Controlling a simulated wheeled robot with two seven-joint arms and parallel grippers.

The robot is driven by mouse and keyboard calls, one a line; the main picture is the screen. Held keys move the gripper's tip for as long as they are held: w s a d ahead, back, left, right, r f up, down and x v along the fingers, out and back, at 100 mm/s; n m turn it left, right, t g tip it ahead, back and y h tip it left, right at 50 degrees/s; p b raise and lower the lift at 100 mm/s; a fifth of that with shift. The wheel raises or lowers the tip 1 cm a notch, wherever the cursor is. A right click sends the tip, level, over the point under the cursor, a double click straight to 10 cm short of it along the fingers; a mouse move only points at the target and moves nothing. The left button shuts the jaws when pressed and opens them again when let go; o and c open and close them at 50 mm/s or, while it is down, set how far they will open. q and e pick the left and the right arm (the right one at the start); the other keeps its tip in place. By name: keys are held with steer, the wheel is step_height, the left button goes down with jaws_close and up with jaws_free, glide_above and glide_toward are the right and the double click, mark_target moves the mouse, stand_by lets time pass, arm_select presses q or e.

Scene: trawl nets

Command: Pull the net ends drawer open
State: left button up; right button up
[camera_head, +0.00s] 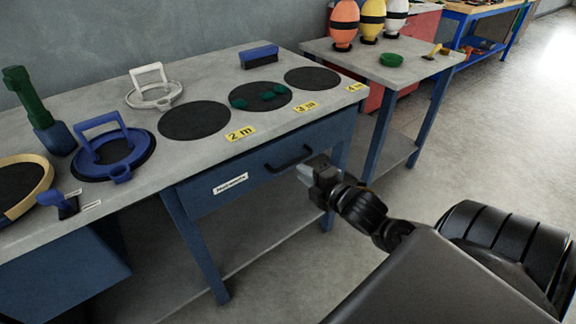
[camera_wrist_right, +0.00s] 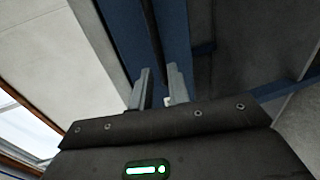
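The blue drawer (camera_head: 257,176) with a white label (camera_head: 230,184) sits under the grey bench top and looks shut. Its dark bar handle (camera_head: 288,160) is on the right part of the front. My right gripper (camera_head: 303,172) is just in front of the handle's right end in the head view. In the right wrist view, the two fingers of my right gripper (camera_wrist_right: 159,80) are apart, with the blue drawer front (camera_wrist_right: 177,35) ahead. A dark bar, seemingly the handle (camera_wrist_right: 152,42), lines up with the gap; contact cannot be told. My left gripper is not in view.
The bench top (camera_head: 215,95) carries black discs, a blue ring tool (camera_head: 110,153), a white ring tool (camera_head: 155,95) and a brush (camera_head: 259,56). A second table (camera_head: 420,68) with floats stands behind right. Floor (camera_head: 480,150) is clear at the right.

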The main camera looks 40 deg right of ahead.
mark_target(290, 163)
steer(key=x, duration=0.7)
steer(key=shift+c, duration=0.4)
jaws_close()
